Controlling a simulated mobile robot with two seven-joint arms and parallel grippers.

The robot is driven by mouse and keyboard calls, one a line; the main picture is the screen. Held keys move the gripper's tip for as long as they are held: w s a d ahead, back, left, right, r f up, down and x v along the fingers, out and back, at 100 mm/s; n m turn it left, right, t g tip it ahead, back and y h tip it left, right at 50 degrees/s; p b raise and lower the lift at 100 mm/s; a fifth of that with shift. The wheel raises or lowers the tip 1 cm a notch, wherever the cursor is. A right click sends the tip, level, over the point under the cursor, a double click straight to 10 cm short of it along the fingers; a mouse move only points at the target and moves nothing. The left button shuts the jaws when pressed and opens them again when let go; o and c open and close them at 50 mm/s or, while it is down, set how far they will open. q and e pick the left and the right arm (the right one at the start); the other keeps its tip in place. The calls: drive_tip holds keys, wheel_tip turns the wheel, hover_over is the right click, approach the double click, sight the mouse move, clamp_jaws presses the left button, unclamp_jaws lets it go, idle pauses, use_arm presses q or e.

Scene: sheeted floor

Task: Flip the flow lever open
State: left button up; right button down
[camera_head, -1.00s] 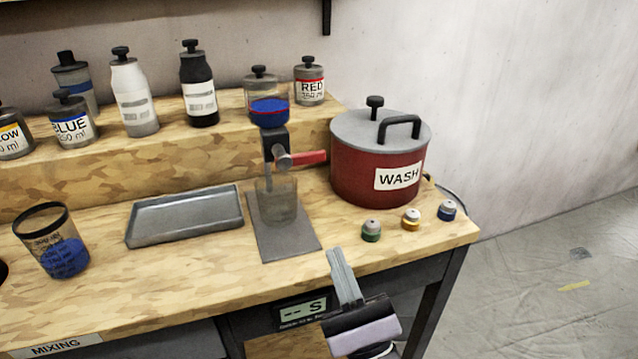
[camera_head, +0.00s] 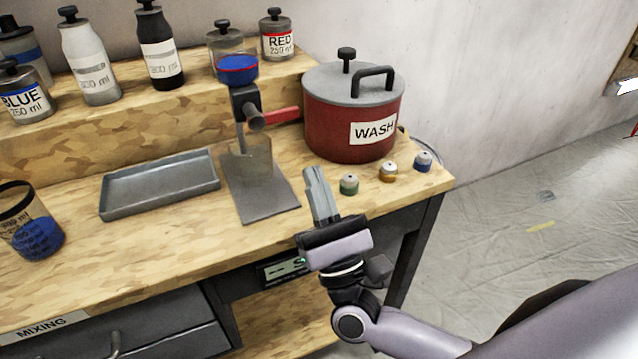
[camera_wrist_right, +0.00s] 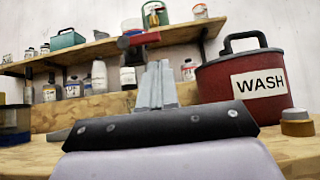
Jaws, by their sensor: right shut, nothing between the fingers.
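The red flow lever (camera_head: 282,115) sticks out to the right, roughly level, from the dispenser's dark valve (camera_head: 248,105). A clear cup with blue liquid (camera_head: 238,70) sits on top of the dispenser, and a clear beaker (camera_head: 250,163) stands under the spout on a grey base plate (camera_head: 270,203). My right gripper (camera_head: 314,172) is shut and empty, below and a little right of the lever, apart from it. In the right wrist view the lever (camera_wrist_right: 143,39) shows just above the closed fingers (camera_wrist_right: 157,65). My left gripper is not in view.
A red WASH pot (camera_head: 350,125) stands right of the lever. Small green (camera_head: 349,184), orange (camera_head: 388,171) and blue (camera_head: 423,161) capped items sit near the bench edge. A grey tray (camera_head: 160,188) and a beaker of blue liquid (camera_head: 35,235) are at left. Bottles line the raised shelf.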

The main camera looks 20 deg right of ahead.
sight(270, 111)
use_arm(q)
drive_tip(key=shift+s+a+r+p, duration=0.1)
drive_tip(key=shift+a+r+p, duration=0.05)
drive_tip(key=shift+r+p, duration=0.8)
use_arm(e)
drive_tip(key=x, duration=0.6)
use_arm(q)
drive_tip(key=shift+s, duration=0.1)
use_arm(e)
drive_tip(key=shift+w+d+r+n, duration=0.1)
drive_tip(key=shift+w+r+n, duration=0.1)
drive_tip(key=shift+n, duration=0.1)
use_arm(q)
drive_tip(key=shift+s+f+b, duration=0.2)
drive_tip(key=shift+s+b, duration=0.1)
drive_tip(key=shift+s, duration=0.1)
use_arm(e)
drive_tip(key=shift+d+r+n+y, duration=0.1)
drive_tip(key=shift+r+n+y, duration=0.05)
drive_tip(key=shift+n+y, duration=0.8)
